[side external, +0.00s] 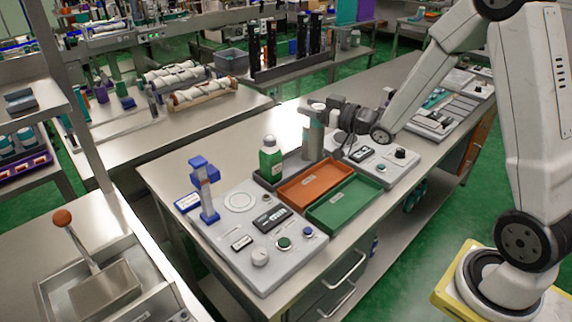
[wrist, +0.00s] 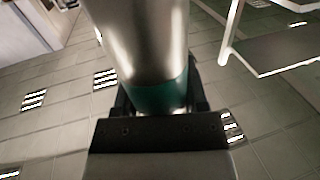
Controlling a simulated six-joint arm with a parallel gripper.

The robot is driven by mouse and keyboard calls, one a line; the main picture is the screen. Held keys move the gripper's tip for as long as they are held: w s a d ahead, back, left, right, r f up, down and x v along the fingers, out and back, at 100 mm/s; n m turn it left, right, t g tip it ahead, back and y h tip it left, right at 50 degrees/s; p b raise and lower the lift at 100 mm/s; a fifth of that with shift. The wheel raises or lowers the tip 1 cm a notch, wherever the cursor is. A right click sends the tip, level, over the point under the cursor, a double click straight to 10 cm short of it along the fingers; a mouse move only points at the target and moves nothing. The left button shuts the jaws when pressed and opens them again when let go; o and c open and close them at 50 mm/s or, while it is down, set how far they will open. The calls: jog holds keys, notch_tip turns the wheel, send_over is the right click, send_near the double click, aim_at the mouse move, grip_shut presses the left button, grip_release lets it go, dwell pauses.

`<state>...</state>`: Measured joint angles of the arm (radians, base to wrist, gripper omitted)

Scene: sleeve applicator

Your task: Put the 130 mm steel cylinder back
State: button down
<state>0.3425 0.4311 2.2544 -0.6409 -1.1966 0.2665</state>
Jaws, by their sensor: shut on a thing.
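My gripper (side external: 325,118) is above the bench, near the back of the small trays. In the wrist view its jaws (wrist: 160,100) are shut on a steel cylinder (wrist: 140,40) with a teal band at the end near the jaws. In the side view the steel cylinder (side external: 312,140) looks upright, behind the orange tray. No length marking is readable.
A green bottle (side external: 270,158) stands close to the cylinder's left. An orange tray (side external: 306,184) and a green tray (side external: 345,203) lie in front. A blue stand (side external: 205,190) and a control panel (side external: 262,245) are at the left. A second panel (side external: 385,168) is at the right.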

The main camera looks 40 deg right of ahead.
jog(key=w+d+f, duration=0.2)
jog(key=w+f, duration=0.2)
jog(key=w, duration=0.2)
jog(key=w+d+f+h, duration=0.1)
jog(key=w+d+f, duration=0.1)
jog(key=w+f, duration=0.3)
jog(key=shift+w+d+f+m, duration=0.25)
jog(key=shift+w+d+m, duration=0.1)
jog(key=shift+w, duration=0.9)
jog(key=shift+f, duration=0.1)
jog(key=shift+w+f, duration=0.2)
jog(key=shift+f, duration=1.7)
